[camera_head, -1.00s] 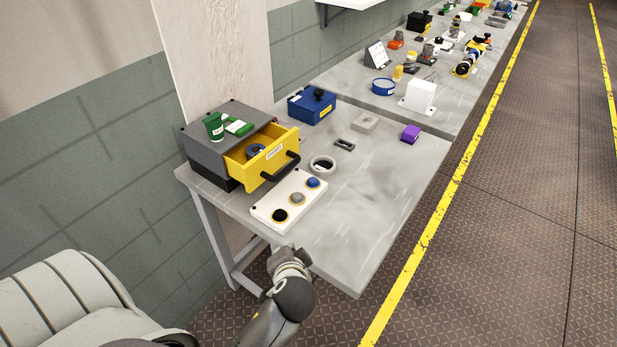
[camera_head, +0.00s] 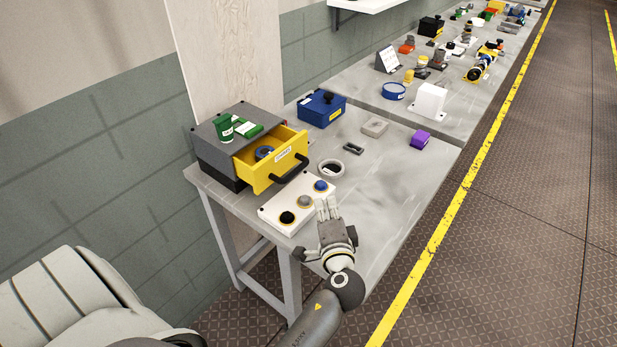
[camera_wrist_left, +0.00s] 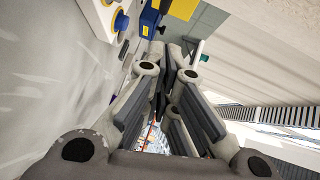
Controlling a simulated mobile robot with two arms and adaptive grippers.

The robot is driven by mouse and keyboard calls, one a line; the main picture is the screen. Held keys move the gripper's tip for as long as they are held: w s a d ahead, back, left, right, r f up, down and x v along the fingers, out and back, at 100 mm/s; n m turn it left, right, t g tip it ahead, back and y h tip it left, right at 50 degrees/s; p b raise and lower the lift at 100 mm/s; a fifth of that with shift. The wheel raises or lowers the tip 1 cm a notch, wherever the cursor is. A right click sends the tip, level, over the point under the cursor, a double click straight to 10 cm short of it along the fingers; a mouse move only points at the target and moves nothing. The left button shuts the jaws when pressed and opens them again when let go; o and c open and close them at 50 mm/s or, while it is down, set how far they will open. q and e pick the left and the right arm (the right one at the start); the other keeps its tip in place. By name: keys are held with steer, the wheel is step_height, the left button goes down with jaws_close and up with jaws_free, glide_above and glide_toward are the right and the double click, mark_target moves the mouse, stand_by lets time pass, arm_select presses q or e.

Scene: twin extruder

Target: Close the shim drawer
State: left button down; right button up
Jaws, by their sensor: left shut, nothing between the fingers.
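The yellow shim drawer (camera_head: 270,176) stands pulled open from the grey cabinet (camera_head: 212,152) at the left of the table. Its front has a white label and a black bar handle (camera_head: 291,168). A blue ring-shaped item (camera_head: 265,153) lies inside it. My left gripper (camera_head: 328,208) is shut and empty, in front of the drawer at the right end of the button panel, apart from the handle. Its fingers also show in the left wrist view (camera_wrist_left: 160,95). My right gripper is not in view.
The white button panel (camera_head: 270,212) with three buttons lies between the drawer and the table's front edge. A blue box (camera_head: 321,108), a grey block (camera_head: 375,127) and a purple block (camera_head: 420,139) stand farther back.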

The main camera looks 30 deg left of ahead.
arm_select(q)
steer(key=p, duration=0.3)
glide_toward(306, 166)
steer(key=w+d, duration=0.1)
steer(key=w, duration=0.2)
steer(key=a+p, duration=0.1)
steer(key=a, duration=0.2)
steer(key=shift+w, duration=0.15)
steer(key=shift+a+f+p, duration=0.25)
steer(key=shift+a+p, duration=0.05)
steer(key=shift+a, duration=0.2)
